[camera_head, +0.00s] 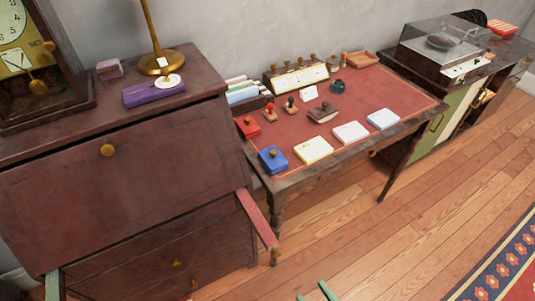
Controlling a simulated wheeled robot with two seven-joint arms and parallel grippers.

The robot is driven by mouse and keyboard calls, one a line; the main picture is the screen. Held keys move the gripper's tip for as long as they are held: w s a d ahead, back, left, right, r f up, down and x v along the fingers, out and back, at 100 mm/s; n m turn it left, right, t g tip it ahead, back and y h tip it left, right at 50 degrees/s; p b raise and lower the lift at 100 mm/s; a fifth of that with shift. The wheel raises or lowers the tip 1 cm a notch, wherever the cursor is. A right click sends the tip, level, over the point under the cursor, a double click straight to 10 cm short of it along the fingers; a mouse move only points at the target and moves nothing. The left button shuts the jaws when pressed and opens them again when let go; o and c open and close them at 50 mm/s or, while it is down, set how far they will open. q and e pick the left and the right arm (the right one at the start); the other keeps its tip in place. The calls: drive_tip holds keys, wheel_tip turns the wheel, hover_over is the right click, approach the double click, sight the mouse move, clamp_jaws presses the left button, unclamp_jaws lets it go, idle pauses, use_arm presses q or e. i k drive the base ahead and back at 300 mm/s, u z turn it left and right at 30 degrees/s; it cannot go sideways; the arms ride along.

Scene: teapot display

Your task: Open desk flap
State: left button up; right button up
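The desk flap (125,175) is a dark reddish-brown slanted panel on the left. It is closed against the desk, with a round brass knob (107,150) near its top edge. A red-topped support arm (257,218) sticks out below the flap's right corner, and a greenish strip (52,287) shows below its left corner. Two green fingertips of my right gripper (313,293) show at the bottom edge, apart with floor between them. It is low, to the right of the desk and away from the flap. My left gripper is not in view.
A clock (30,55), brass lamp base (161,62) and purple box (153,92) stand on the desk top. A red-topped table (345,105) with stamps and boxes stands to the right. Wooden floor (400,230) is open in front, with a patterned rug (505,270) at lower right.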

sight(59, 208)
drive_tip(key=k, duration=1)
